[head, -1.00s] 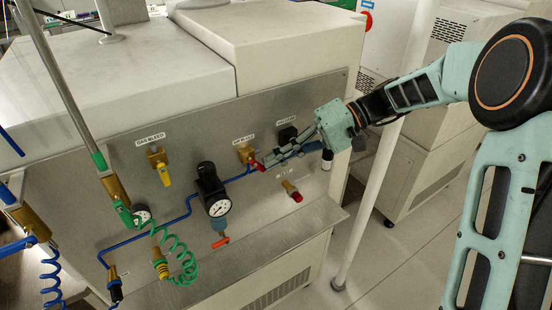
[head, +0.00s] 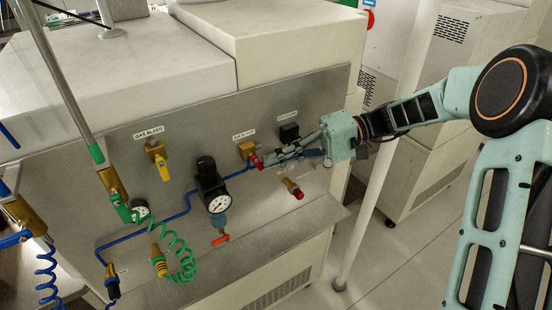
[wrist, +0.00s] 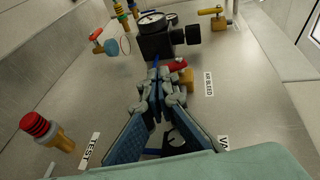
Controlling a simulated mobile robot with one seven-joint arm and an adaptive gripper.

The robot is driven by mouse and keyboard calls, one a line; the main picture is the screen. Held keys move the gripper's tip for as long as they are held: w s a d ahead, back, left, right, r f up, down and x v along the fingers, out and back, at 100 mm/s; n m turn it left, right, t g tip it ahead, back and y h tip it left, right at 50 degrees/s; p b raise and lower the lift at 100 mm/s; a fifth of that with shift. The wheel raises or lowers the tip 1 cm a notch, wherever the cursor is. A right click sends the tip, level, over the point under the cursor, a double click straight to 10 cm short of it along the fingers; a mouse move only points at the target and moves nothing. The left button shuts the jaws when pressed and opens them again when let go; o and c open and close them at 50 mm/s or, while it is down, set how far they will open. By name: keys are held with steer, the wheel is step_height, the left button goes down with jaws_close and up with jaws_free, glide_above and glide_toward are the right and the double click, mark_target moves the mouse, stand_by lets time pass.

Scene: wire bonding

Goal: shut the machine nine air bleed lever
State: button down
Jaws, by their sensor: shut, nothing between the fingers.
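The air bleed lever (head: 256,161) is a small red handle on a brass valve (head: 246,149) below its label on the grey front panel. In the wrist view the red lever (wrist: 178,65) sticks out beside the brass body (wrist: 185,77), close to the AIR BLEED label (wrist: 208,84). My gripper (head: 266,160) is shut and empty, reaching in from the right with its fingertips at the lever. In the wrist view the fingertips (wrist: 157,77) lie just left of the lever and partly cover it. I cannot tell whether they touch it.
The black regulator with its gauge (head: 219,204) stands left of the lever, joined by blue tubing (head: 188,205). A yellow gas bleed lever (head: 163,170) is further left. A red-capped test fitting (head: 293,189) sits below my gripper. A white pole (head: 372,200) stands at the right.

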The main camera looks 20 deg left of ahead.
steer(key=shift+s+a+f+g+y+b, duration=0.1)
steer(key=shift+f+g+y+b, duration=0.2)
steer(key=shift+g+y+b, duration=0.15)
stand_by(0.4)
stand_by(0.3)
steer(key=v, duration=1.2)
steer(key=shift+s, duration=0.1)
